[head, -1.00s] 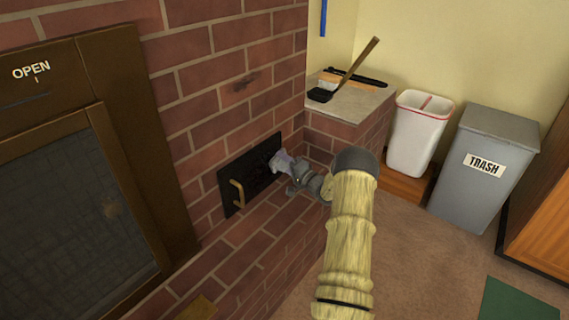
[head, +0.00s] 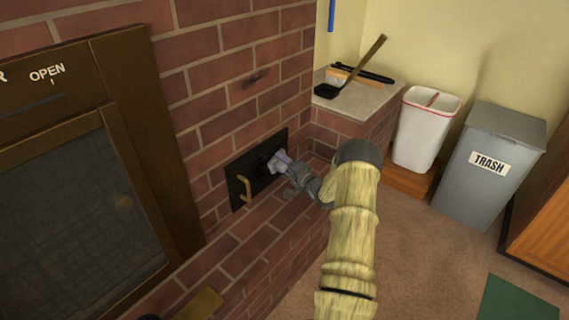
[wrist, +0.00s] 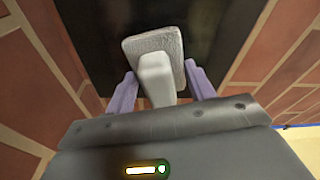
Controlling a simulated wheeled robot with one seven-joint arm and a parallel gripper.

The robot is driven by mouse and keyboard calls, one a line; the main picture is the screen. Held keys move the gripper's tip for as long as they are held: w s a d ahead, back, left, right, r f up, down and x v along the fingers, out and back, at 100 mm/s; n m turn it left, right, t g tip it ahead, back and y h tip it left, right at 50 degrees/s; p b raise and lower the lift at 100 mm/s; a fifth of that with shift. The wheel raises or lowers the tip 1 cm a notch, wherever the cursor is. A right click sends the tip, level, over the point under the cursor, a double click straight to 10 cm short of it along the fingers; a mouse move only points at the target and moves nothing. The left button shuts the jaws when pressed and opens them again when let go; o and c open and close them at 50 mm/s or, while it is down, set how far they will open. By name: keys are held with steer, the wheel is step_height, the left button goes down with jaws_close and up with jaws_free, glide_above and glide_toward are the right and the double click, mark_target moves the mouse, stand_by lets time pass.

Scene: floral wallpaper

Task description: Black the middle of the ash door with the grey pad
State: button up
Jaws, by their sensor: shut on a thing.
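The ash door (head: 256,168) is a small black door set low in the brick wall, with a brass handle at its left end. My gripper (head: 281,161) is in front of the door's right-middle part. In the wrist view my gripper (wrist: 157,88) is shut on the pale handle of the grey pad (wrist: 153,42), its purple fingers on either side. The pad's face is turned to the black door (wrist: 205,20) and lies against it or very close; I cannot tell which. In the head view the pad is mostly hidden by my gripper.
A large framed glass door marked OPEN (head: 80,190) is on the left. A stone-topped brick ledge (head: 355,103) at the back holds a black shovel (head: 328,90) and other tools. A white bin (head: 425,130) and a grey trash bin (head: 490,165) stand right.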

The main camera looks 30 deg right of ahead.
mark_target(272, 167)
steer(key=shift+s+a+p, duration=0.3)
steer(key=shift+a+p, duration=0.15)
steer(key=shift+a, duration=0.5)
steer(key=shift+s+a+p, duration=0.25)
steer(key=shift+a+p, duration=0.2)
steer(key=shift+a, duration=0.45)
steer(key=shift+a+r, duration=0.1)
steer(key=shift+a, duration=0.05)
steer(key=shift+s+a, duration=0.1)
steer(key=shift+a, duration=0.15)
steer(key=shift+s+a+p, duration=0.3)
steer(key=shift+a+p, duration=0.15)
steer(key=shift+a, duration=0.25)
steer(key=shift+s+a+p, duration=0.3)
steer(key=shift+a+p, duration=0.15)
steer(key=shift+a, duration=0.25)
steer(key=shift+a, duration=0.1)
steer(key=shift+s+a+p, duration=0.4)
steer(key=shift+a, duration=0.4)
steer(key=shift+s+a+p, duration=0.4)
steer(key=shift+a, duration=0.35)
